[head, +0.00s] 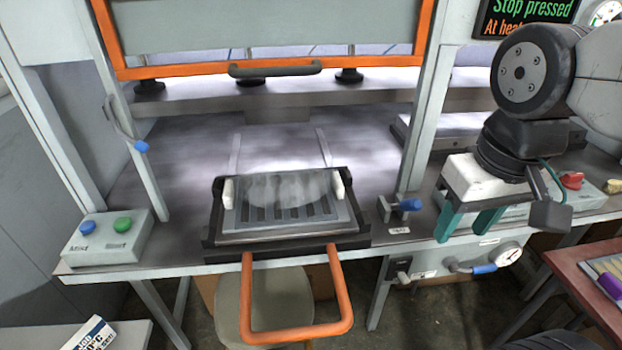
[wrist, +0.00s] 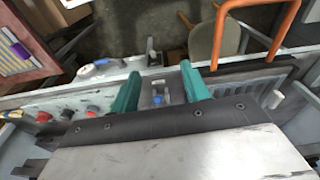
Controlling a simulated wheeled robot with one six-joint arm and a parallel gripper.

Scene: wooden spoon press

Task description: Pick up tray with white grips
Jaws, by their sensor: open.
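The tray (head: 258,228) is a dark metal tray with slots, resting in a black holder at the front edge of the press table. Its two white grips stand at its left (head: 228,193) and right (head: 338,188) sides. Pale, translucent material covers its back part. My gripper (head: 462,224) has teal fingers and is open and empty, to the right of the tray and apart from it. In the wrist view the open teal fingers (wrist: 160,90) show, with part of the tray (wrist: 262,88) and one white grip (wrist: 273,99) at the right.
An orange loop handle (head: 342,300) sticks out in front of the tray. An orange-framed guard (head: 270,70) is raised behind it. A button box (head: 108,238) stands at the left. A post (head: 425,110) and a blue-handled lever (head: 408,205) stand between my gripper and the tray.

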